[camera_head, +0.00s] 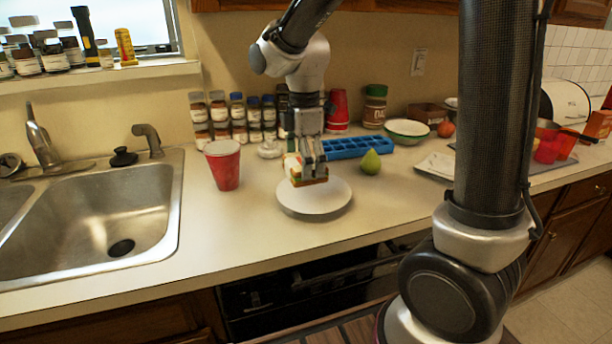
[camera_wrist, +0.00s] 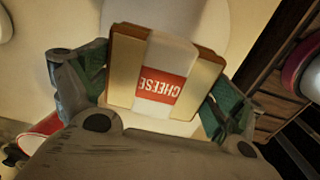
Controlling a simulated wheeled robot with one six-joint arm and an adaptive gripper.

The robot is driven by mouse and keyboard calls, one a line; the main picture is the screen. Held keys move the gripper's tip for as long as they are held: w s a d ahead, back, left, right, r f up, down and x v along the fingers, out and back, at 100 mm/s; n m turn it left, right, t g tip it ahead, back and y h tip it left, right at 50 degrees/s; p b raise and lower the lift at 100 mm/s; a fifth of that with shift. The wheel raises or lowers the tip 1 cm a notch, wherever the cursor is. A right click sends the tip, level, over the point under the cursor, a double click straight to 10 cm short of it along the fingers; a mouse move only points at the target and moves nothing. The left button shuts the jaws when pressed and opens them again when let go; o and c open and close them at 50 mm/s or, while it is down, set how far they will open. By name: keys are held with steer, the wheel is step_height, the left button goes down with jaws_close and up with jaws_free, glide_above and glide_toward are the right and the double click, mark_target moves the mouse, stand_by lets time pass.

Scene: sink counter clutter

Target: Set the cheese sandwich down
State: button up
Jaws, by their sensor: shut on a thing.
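The cheese sandwich (camera_wrist: 160,88) is a packaged block with bread-brown edges and a red and white label reading "CHEESE". My gripper (camera_head: 312,172) is shut on it, with a finger at each side in the wrist view (camera_wrist: 152,95). In the head view the sandwich (camera_head: 296,172) is at or just above the back part of a round white plate (camera_head: 318,206). I cannot tell whether it touches the plate. The plate also shows behind the sandwich in the wrist view (camera_wrist: 205,18). My fingers hide part of the sandwich in the head view.
A red cup (camera_head: 224,168) stands left of the plate, near the sink (camera_head: 110,215). A green pear (camera_head: 370,162) and a blue ice tray (camera_head: 350,147) are right and behind. Spice jars (camera_head: 238,115) line the wall. The counter in front of the plate is clear.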

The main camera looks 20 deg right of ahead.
steer(key=shift+f, duration=1.75)
steer(key=shift+f, duration=0.1)
steer(key=shift+f, duration=0.5)
steer(key=o, duration=0.8)
steer(key=shift+c, duration=0.2)
